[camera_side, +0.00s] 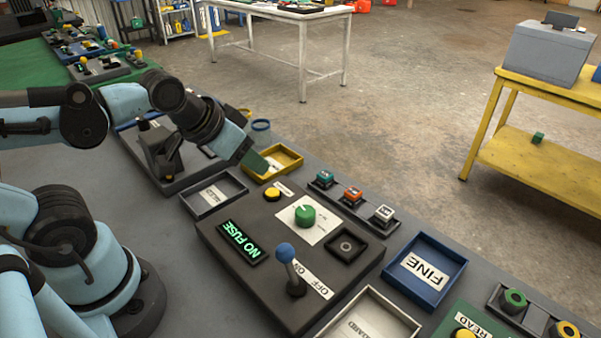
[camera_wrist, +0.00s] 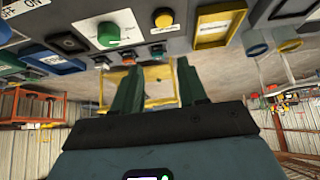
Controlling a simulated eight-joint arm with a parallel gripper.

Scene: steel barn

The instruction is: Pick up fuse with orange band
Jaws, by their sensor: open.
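The likely fuse with orange band is a small block with an orange top (camera_side: 352,193), in the middle of a dark rack. It sits between a teal-topped block (camera_side: 325,178) and a white-topped block (camera_side: 384,213). The orange one also shows small near the top of the wrist view (camera_wrist: 129,58). The bands themselves are too small to make out. My gripper (camera_side: 254,161) is beside the left part of the yellow tray, left of the rack and apart from the blocks. In the wrist view its green fingers (camera_wrist: 157,85) are spread with nothing between them.
A dark control box (camera_side: 222,222) has a lit "NO FUSE" display, a green knob (camera_side: 305,215), a blue-knobbed lever (camera_side: 286,254) and a square socket (camera_side: 346,246). A yellow tray (camera_side: 294,164), grey tray (camera_side: 205,211) and blue "FINE" tray (camera_side: 459,265) stand around it.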

